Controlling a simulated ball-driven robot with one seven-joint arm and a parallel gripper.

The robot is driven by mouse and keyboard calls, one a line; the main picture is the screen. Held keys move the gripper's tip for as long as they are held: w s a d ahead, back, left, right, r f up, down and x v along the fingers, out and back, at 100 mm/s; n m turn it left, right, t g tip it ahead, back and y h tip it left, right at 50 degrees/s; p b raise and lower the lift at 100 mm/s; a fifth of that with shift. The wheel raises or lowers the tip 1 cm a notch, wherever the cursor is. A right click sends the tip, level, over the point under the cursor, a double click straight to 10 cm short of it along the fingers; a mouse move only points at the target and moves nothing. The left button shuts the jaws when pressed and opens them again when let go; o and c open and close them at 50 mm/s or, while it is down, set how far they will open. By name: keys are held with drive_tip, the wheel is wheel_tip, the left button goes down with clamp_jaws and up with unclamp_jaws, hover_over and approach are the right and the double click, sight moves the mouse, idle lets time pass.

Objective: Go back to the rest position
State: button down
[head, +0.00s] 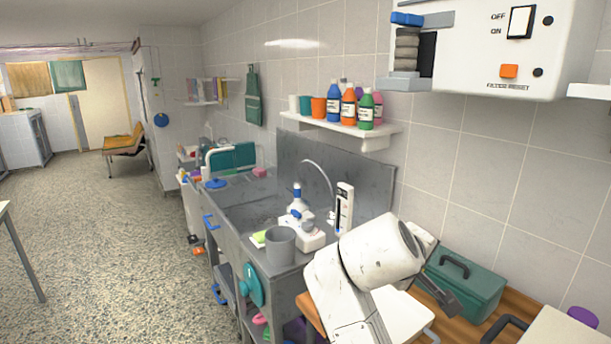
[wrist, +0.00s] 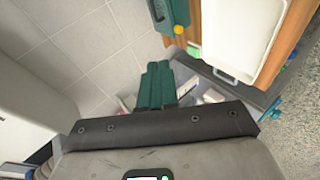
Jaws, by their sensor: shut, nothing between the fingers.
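My white arm reaches in from the bottom of the head view. The dark end of my gripper (head: 438,296) is in front of the teal toolbox (head: 466,284), and I cannot tell if they touch. In the wrist view, the teal fingers of my gripper (wrist: 156,68) are together and hold nothing. They stick out past a dark bar with screws. The fingertips do not show clearly in the head view.
A grey sink unit (head: 235,215) holds a grey cup (head: 280,246) and a white device with blue parts (head: 299,220), left of my arm. A wall shelf (head: 340,131) bears several bottles. A white switch box (head: 500,45) hangs upper right. The speckled floor (head: 110,240) at left is mostly clear.

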drive_tip(key=s+d+f+m+g+y, duration=0.2)
drive_tip(key=s+f, duration=0.6)
drive_tip(key=f, duration=0.4)
drive_tip(key=s+d+f+m+g+y, duration=0.1)
drive_tip(key=s+d+f+g+y, duration=0.15)
drive_tip(key=s+f, duration=0.65)
drive_tip(key=s+d+f+m+g+y, duration=0.1)
drive_tip(key=s+f, duration=0.5)
drive_tip(key=s, duration=0.6)
drive_tip(key=s+d+f+m+g+y, duration=0.1)
drive_tip(key=s+f+m+g, duration=0.1)
drive_tip(key=s+f, duration=0.5)
drive_tip(key=s+m, duration=0.1)
drive_tip(key=s, duration=0.4)
drive_tip(key=shift+d+m+y, duration=0.25)
drive_tip(key=shift+m+y, duration=0.1)
drive_tip(key=shift+m, duration=0.05)
